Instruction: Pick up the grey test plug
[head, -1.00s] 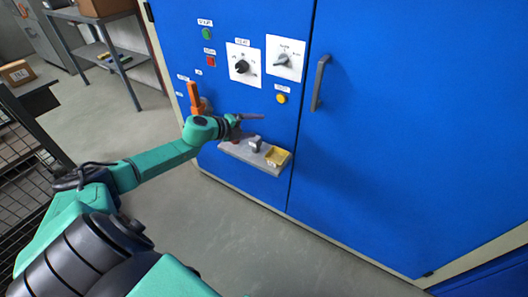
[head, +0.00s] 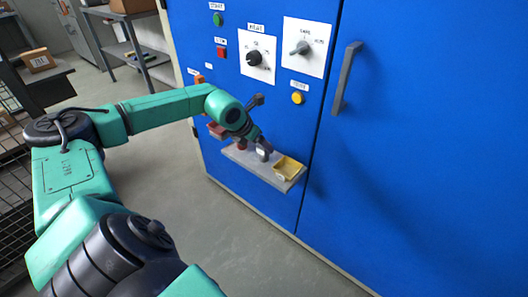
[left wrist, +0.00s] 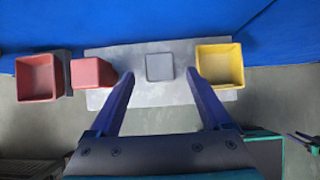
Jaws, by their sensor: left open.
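The grey test plug (head: 263,152) stands on a grey shelf (head: 240,158) on the front of the blue cabinet. In the left wrist view the plug (left wrist: 160,67) is a pale grey square seen from above. My left gripper (left wrist: 160,75) is open, its two fingers on either side of the plug in that view, with gaps on both sides. In the head view the left gripper (head: 260,139) is at the plug and partly covers it. I cannot tell how far down the fingers reach. A small dark, pronged shape at the left wrist view's right edge looks like my right gripper (left wrist: 303,142); its jaw state is unclear.
A red block (left wrist: 92,72) and a yellow tray (left wrist: 220,65) flank the plug on the shelf. A red open bin (left wrist: 38,78) is farther left. Knobs, buttons and a door handle (head: 346,78) are on the cabinet. The floor in front is clear.

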